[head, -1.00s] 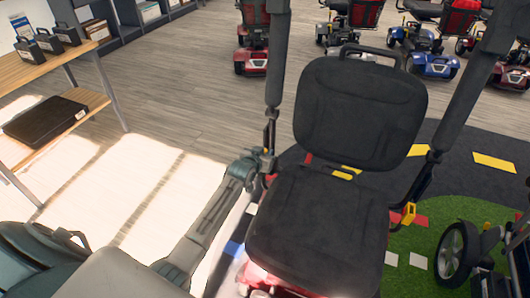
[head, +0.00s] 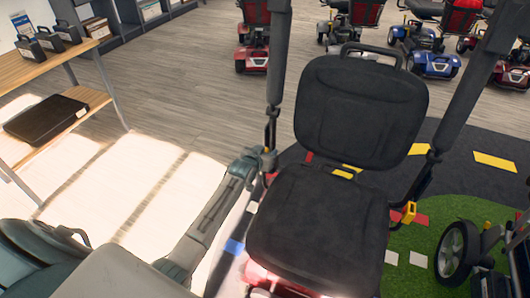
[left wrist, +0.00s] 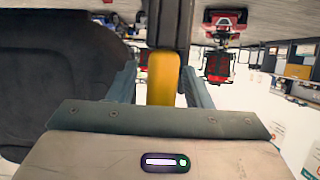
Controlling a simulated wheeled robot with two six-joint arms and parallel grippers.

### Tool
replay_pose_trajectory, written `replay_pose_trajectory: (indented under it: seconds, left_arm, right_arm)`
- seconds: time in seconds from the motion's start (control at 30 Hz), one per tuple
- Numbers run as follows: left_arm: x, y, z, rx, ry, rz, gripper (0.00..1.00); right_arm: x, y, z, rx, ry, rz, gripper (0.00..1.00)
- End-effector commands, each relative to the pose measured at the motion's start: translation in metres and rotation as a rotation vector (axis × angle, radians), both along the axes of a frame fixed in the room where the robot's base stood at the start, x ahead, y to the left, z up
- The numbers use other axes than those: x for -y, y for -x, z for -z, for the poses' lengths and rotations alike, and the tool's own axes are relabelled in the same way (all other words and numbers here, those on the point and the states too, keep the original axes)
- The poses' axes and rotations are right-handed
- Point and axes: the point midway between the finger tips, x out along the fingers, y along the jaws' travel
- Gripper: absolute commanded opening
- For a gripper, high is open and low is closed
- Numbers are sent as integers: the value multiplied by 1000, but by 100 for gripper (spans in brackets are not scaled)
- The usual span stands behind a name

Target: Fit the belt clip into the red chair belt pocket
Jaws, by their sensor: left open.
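The chair has a black padded backrest (head: 360,108) and a black seat (head: 318,228), with red parts below. A dark belt (head: 274,75) hangs at its left side and another (head: 470,90) at its right, with a yellow piece (head: 408,213) low on the right one. My left gripper (head: 268,162) is at the lower end of the left belt, beside the seat. In the left wrist view its fingers (left wrist: 163,88) stand open either side of a yellow clip-like piece (left wrist: 163,75) on a dark strap (left wrist: 169,22). Contact is unclear. I cannot make out the pocket with certainty.
Several scooters (head: 432,62) stand at the back. A wooden table (head: 65,55) with black cases is at the left. A black wheeled frame (head: 456,252) stands at the lower right on green mat. The floor between table and chair is clear.

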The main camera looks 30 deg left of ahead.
Motion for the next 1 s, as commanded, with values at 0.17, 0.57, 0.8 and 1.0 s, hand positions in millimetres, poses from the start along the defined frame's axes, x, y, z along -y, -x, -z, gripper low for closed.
replay_pose_trajectory:
  seconds: [0.17, 0.57, 0.8, 1.0]
  left_arm:
    - [0, 0, 0, 0, 0, 0, 45]
    - [4, 71, -29, 0, -2, 1, 45]
    - [5, 96, -40, 1, -1, 0, 45]
    - [6, 100, -41, 0, 0, 0, 45]
  right_arm:
    - [0, -2, 6, 4, 0, 0, 0]
    - [4, -7, 43, -30, -2, 7, 0]
    - [5, -7, 52, -37, -2, 8, 0]
    - [5, -7, 53, -35, -3, 9, 0]
